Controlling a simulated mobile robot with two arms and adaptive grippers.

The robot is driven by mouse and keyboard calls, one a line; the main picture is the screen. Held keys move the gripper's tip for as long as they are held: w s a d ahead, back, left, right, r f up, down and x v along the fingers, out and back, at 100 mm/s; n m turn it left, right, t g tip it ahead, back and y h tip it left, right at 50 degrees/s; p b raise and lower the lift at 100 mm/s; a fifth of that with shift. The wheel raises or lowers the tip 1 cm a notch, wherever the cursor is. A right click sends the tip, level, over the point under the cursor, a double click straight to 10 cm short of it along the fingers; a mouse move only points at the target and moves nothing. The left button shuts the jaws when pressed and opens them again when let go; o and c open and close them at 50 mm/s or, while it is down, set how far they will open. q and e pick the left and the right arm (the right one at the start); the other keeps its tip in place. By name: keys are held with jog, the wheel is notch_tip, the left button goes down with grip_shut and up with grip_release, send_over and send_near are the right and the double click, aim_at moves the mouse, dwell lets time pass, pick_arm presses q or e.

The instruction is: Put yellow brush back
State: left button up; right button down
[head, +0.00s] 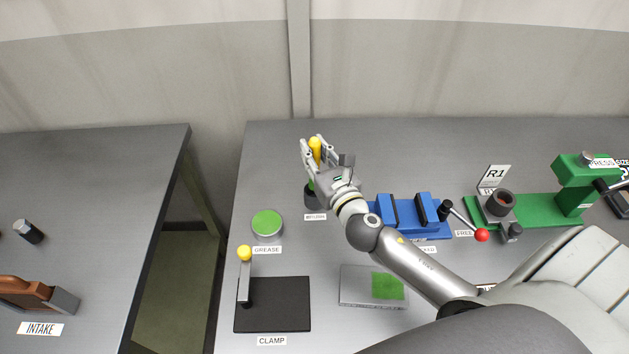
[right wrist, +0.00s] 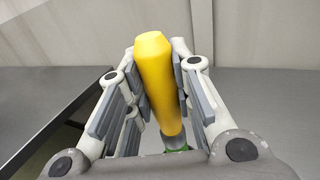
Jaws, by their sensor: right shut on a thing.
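My right gripper (head: 316,146) is shut on the yellow brush (head: 315,154), near the back left of the grey workbench. In the right wrist view the yellow handle (right wrist: 160,85) stands upright and slightly tilted between the fingers, with a bit of green at its lower end. Below the gripper is a small dark round holder (head: 310,199) with a label in front of it. Green shows just above the holder; the gripper partly hides this spot, so I cannot tell how deep the brush sits. My left gripper is not in view.
A green grease tin (head: 267,222) stands front left of the holder. A clamp with a yellow knob (head: 244,254), a plate with a green patch (head: 388,286), a blue vise (head: 405,214) and a green press (head: 583,180) stand around. The bench's back strip is clear.

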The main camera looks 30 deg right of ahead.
notch_tip(320, 180, down, 2)
notch_tip(320, 180, down, 4)
jog(key=shift+r+b, duration=0.15)
jog(key=shift+b, duration=0.8)
jog(key=shift+f, duration=0.25)
jog(key=c, duration=1.3)
grip_release()
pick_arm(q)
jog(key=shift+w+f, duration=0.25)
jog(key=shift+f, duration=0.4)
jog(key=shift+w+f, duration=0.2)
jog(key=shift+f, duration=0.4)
